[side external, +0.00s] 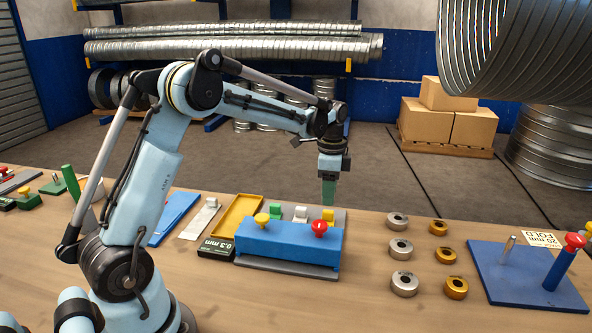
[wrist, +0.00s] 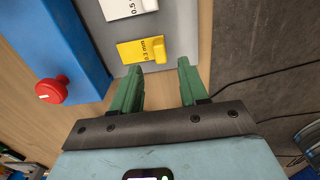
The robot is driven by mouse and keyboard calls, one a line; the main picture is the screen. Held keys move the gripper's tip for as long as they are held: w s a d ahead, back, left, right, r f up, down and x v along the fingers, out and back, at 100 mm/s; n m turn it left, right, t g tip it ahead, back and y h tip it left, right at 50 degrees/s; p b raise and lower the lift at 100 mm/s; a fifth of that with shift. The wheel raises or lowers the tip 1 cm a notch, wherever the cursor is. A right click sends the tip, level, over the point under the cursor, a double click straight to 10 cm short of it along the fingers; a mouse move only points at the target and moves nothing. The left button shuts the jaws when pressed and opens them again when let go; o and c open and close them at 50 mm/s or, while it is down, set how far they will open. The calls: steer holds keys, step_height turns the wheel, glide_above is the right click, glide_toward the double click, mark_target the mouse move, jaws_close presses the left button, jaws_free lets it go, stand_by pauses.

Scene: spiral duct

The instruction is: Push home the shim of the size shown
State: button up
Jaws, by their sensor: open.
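The yellow shim (wrist: 143,51), marked 0.3 mm, lies on the grey plate (wrist: 103,50) with its raised tab toward my gripper. It also shows behind the blue block in the side view (side external: 328,214). A black sign (side external: 218,247) in front reads 0.3 mm. A white shim (wrist: 124,8), marked 0.5, lies beside the yellow one, and a green shim (side external: 276,211) is farther left. My gripper (wrist: 160,68) is open and empty, its green fingers just off the yellow shim's tab end. In the side view my gripper (side external: 328,202) is above that end; contact cannot be told.
Silver rings (side external: 400,249) and brass rings (side external: 445,256) lie to the right, then a blue stand (side external: 520,275).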

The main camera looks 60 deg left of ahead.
mark_target(328, 211)
steer(key=shift+f, duration=2.5)
jaws_close()
